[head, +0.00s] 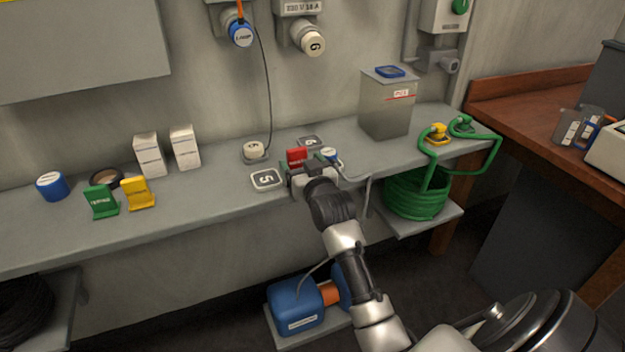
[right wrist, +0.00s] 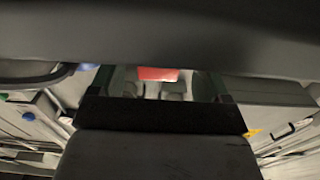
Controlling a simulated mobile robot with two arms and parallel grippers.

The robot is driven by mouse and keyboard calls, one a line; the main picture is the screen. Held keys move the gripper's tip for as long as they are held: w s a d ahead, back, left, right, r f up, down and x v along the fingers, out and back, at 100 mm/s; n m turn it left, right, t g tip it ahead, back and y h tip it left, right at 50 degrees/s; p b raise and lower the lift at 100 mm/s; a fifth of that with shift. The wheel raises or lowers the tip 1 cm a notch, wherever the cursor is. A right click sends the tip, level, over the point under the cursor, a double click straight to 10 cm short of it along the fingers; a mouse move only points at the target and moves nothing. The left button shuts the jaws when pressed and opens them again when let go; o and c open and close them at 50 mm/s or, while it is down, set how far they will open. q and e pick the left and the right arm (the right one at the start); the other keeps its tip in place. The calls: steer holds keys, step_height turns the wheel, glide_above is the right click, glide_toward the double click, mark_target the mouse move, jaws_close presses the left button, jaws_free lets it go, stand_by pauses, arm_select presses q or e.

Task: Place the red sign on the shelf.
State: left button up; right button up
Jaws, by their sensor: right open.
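The small red sign (head: 297,157) stands on the grey shelf (head: 215,200), near its middle. My right gripper (head: 312,166) is at the shelf just in front of the sign and partly overlaps it in the head view. In the right wrist view a red patch of the sign (right wrist: 157,73) shows beyond the dark gripper body. My right gripper is open; whether the sign is between its fingers cannot be told. My left gripper is not in view.
Green (head: 101,201) and yellow (head: 138,193) signs stand at the left. A grey canister (head: 387,105) and a green hose (head: 417,195) are at the right. The shelf's left-centre is clear.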

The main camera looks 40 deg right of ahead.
steer(key=v, duration=1)
steer(key=shift+s, duration=0.15)
steer(key=shift+a, duration=0.1)
steer(key=s+a+f+n+g+y, duration=0.1)
steer(key=s+a+f+g, duration=0.15)
steer(key=f, duration=0.95)
steer(key=s+a+f+g+y, duration=0.1)
steer(key=a+f+g, duration=0.2)
steer(key=f, duration=0.9)
steer(key=s+a+f+n+g+y, duration=0.1)
steer(key=s+a+f+g, duration=0.1)
steer(key=f, duration=1)
steer(key=s+a+f+n+g+y, duration=0.1)
steer(key=s+a+f+g, duration=0.15)
steer(key=s+f, duration=0.65)
steer(key=s+a+f+n+g, duration=0.1)
steer(key=s+f+g, duration=0.2)
steer(key=s+f, duration=0.55)
steer(key=s+f+g, duration=0.1)
steer(key=s+f, duration=0.2)
steer(key=s, duration=0.6)
steer(key=s+f+n+g, duration=0.1)
steer(key=s+f+g, duration=0.1)
steer(key=s, duration=0.7)
steer(key=shift+s+a+f+g, duration=0.25)
steer(key=shift+s+f+g, duration=0.05)
steer(key=shift+s+f, duration=0.15)
